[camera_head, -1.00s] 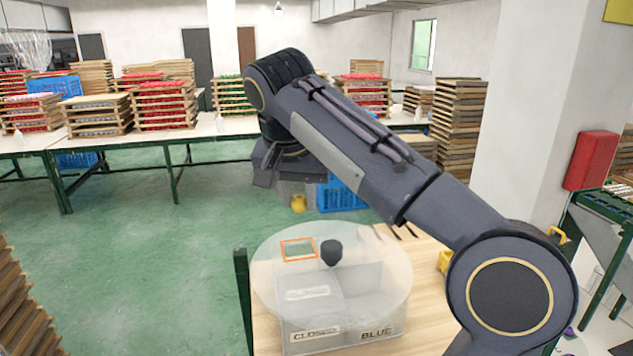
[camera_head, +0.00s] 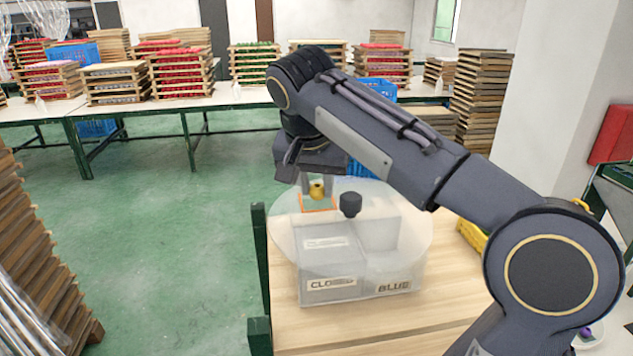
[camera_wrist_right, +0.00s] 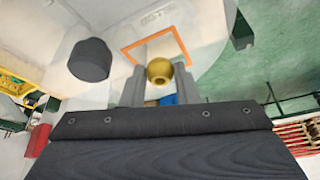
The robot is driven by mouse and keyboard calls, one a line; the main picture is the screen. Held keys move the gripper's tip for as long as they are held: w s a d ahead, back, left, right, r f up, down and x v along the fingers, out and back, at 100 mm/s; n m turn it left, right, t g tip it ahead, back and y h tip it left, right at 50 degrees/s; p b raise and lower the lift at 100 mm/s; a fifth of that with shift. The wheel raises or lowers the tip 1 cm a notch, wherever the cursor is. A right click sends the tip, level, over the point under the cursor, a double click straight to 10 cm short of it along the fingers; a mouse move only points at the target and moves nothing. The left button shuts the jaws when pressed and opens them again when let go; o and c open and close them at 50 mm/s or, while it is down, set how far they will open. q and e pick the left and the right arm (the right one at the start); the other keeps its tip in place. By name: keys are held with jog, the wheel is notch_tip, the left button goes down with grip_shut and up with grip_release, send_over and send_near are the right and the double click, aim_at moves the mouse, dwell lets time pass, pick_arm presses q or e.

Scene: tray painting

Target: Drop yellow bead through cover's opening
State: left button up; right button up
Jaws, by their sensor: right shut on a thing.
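The yellow bead (camera_head: 317,191) is held between the fingers of my right gripper (camera_head: 318,185), close above the orange-edged opening (camera_head: 318,207) in the cover. The cover (camera_head: 410,235) is a clear round disc with a black knob (camera_head: 350,204), on a divided box (camera_head: 330,262) labelled CLOSED and BLUE. In the right wrist view, the bead (camera_wrist_right: 160,71) sits between the fingertips at the near side of the orange frame (camera_wrist_right: 154,42), and the knob (camera_wrist_right: 89,60) is to the left. I cannot tell whether the bead is fully centred over the opening. My left gripper is out of view.
The box stands on a wooden tabletop (camera_head: 370,325) with bare wood in front. A yellow container (camera_head: 472,236) lies to its right, partly behind my arm. A green post (camera_head: 259,265) stands at the left edge. Tables with stacked trays (camera_head: 180,75) are far behind.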

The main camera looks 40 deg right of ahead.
jog(key=o, duration=1)
jog(key=v, duration=0.7)
jog(key=shift+s+a+r+p, duration=0.1)
jog(key=shift+a+r+p, duration=0.05)
jog(key=shift+r+p, duration=0.2)
jog(key=shift+f, duration=0.1)
